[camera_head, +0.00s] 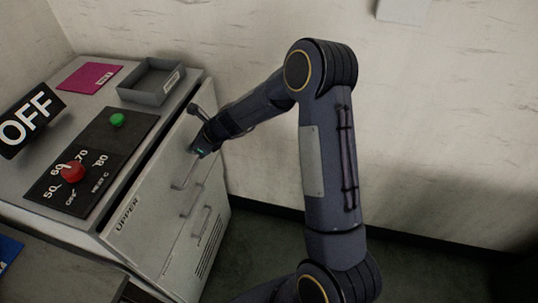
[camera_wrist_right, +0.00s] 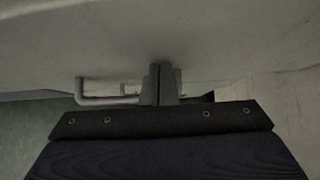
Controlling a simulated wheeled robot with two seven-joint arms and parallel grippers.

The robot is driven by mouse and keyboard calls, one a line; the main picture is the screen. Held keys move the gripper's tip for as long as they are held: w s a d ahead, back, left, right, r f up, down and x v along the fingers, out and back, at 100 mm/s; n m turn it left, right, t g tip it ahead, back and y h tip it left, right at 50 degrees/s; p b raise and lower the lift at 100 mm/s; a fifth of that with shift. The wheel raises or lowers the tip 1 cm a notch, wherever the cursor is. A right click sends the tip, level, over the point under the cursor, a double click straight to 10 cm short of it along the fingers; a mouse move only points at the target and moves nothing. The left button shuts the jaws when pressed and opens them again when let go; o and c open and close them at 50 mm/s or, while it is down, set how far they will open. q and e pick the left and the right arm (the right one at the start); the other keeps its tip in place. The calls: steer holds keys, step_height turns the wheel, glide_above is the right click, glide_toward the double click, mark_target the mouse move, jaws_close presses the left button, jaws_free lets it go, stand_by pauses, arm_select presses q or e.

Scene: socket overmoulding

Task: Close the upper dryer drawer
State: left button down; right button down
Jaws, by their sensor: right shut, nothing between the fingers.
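The pale dryer cabinet stands at the left in the head view. Its upper drawer (camera_head: 150,207) has a light front marked UPPER, with a dark gap between this front and the cabinet top. A bar handle (camera_head: 183,178) is on the front, with another handle lower down. My right arm reaches across from the right, and my right gripper (camera_head: 197,149) is at the far part of the front near the upper handle. In the wrist view the right gripper's fingers (camera_wrist_right: 160,82) are together and empty, close to a pale surface; a handle (camera_wrist_right: 100,93) shows beside them. Contact is unclear.
The control panel (camera_head: 95,150) on the cabinet top has a red knob (camera_head: 73,172) and a green button (camera_head: 117,120). A grey tray (camera_head: 142,92), a magenta card (camera_head: 91,77) and an OFF sign (camera_head: 28,120) are there too. A wall stands behind.

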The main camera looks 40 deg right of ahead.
mark_target(184, 143)
steer(key=shift+w+a+p, duration=0.5)
steer(key=shift+w+a, duration=0.5)
steer(key=shift+w, duration=0.2)
steer(key=shift+r, duration=0.1)
steer(key=shift+w+a, duration=0.1)
